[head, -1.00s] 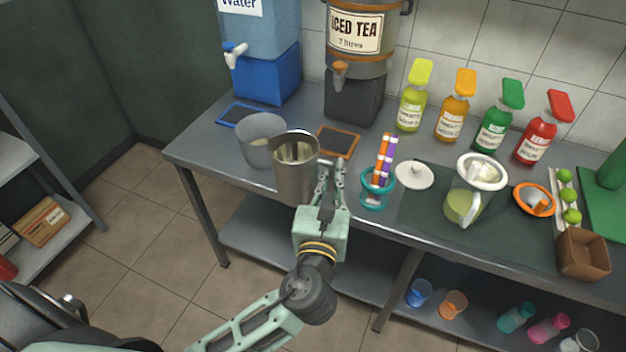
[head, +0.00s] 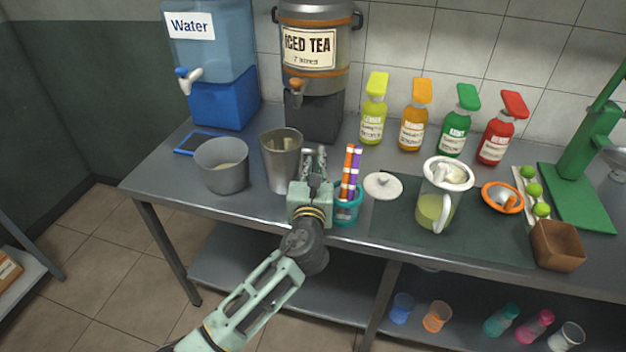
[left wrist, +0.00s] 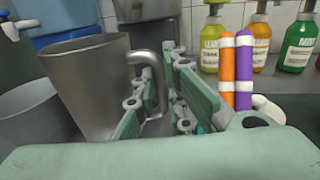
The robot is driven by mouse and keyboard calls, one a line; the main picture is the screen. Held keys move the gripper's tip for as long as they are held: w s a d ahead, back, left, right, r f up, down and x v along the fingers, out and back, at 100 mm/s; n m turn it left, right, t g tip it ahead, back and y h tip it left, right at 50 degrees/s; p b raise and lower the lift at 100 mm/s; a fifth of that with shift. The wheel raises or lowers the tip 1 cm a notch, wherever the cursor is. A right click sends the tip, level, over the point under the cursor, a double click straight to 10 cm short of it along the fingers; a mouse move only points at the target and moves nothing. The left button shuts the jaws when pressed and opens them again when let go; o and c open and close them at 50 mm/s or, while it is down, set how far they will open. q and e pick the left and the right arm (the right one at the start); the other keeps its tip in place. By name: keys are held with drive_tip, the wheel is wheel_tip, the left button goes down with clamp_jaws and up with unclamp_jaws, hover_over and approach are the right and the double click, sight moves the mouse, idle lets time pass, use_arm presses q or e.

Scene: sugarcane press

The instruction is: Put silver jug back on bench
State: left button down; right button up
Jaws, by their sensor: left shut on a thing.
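The silver jug (head: 281,160) is upright over the left part of the steel bench (head: 160,178), in front of the iced tea dispenser. In the left wrist view the jug (left wrist: 88,85) stands at the left, its handle (left wrist: 150,80) running between the fingers. My left gripper (head: 313,165) is shut on the jug's handle, to the right of the jug's body. It also shows in the left wrist view (left wrist: 160,95). I cannot tell whether the jug's base touches the bench. My right gripper is not in view.
A grey bucket (head: 222,165) stands close left of the jug. A teal cup (head: 347,210) with orange and purple sticks is just right of my gripper. The iced tea dispenser (head: 314,70) and blue water dispenser (head: 222,100) stand behind. A white lid (head: 383,186) lies further right.

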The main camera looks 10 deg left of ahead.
use_arm(q)
drive_tip(key=shift+w+a+f, duration=0.15)
drive_tip(key=shift+w+a, duration=0.1)
drive_tip(key=shift+f+b, duration=0.55)
drive_tip(key=shift+f, duration=1.55)
drive_tip(key=c, duration=1.8)
unclamp_jaws()
drive_tip(key=s, duration=0.4)
drive_tip(key=s+d, duration=0.1)
drive_tip(key=s, duration=0.3)
drive_tip(key=s+d, duration=0.1)
drive_tip(key=s, duration=0.3)
